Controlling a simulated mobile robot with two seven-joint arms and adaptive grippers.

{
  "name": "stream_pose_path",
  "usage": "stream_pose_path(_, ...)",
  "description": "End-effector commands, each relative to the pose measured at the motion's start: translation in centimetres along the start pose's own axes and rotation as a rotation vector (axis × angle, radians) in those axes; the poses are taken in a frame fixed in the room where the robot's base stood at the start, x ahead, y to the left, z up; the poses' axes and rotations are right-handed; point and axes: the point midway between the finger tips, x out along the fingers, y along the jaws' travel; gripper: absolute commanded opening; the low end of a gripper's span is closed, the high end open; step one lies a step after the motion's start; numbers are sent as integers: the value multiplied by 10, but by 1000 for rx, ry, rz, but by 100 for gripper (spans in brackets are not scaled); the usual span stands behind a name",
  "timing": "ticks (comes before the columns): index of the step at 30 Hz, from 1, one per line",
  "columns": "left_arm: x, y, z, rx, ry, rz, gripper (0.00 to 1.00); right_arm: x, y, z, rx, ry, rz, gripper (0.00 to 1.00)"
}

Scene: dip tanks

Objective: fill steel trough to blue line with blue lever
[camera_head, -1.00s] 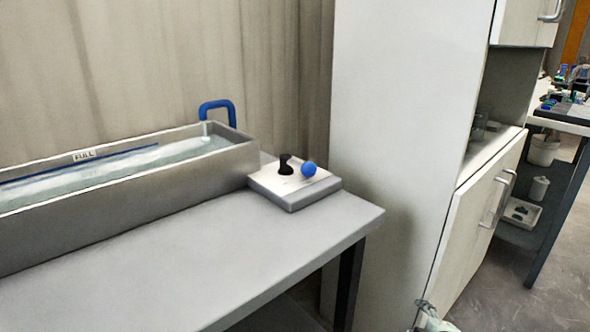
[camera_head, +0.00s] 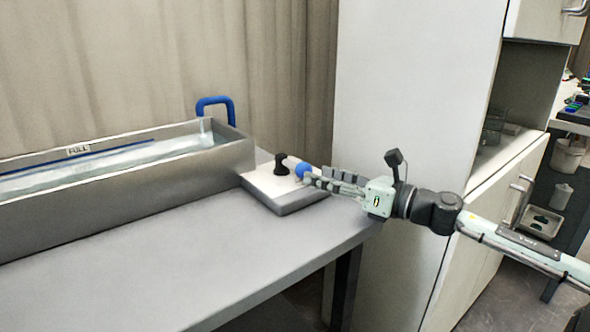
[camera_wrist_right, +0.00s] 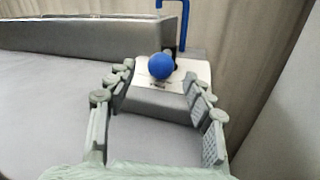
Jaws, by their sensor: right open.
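The steel trough (camera_head: 120,190) stands on the bench at left, with water (camera_head: 110,163) in it. The blue line (camera_head: 60,161) runs along its far inner wall beside a FULL label (camera_head: 78,150); the water surface shows a little below it. A blue spout (camera_head: 214,102) arches over the right end, with a pale stream under it. The lever's blue knob (camera_head: 302,170) is above a pale control box (camera_head: 285,197). My right gripper (camera_head: 312,179) is open at the knob. In the wrist view the knob (camera_wrist_right: 160,66) is between the fingertips; contact is unclear. My left gripper is out of view.
The grey bench top (camera_head: 200,260) is clear in front of the trough. A tall white cabinet (camera_head: 410,120) stands close right of the bench, behind my right arm. Another table with small items is at far right.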

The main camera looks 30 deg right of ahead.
Motion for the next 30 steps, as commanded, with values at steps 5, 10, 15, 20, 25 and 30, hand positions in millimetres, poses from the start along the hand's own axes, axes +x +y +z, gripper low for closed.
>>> stream_pose_path(5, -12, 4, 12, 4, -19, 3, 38, 29, 0, 1, -2, -4, 1, 52)
stream_pose_path(10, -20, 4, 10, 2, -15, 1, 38, 47, 0, 1, 1, -4, 0, 52)
stream_pose_path(15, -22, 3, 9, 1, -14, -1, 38, 57, 0, 1, 3, -3, -2, 52)
stream_pose_path(20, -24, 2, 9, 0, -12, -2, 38, 60, -1, 0, 3, -2, -3, 52)
stream_pose_path(25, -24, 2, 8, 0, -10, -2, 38, 60, -1, 0, 4, -1, -3, 52)
stream_pose_path(30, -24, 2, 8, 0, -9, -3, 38, 60, -1, 0, 4, -1, -3, 37)
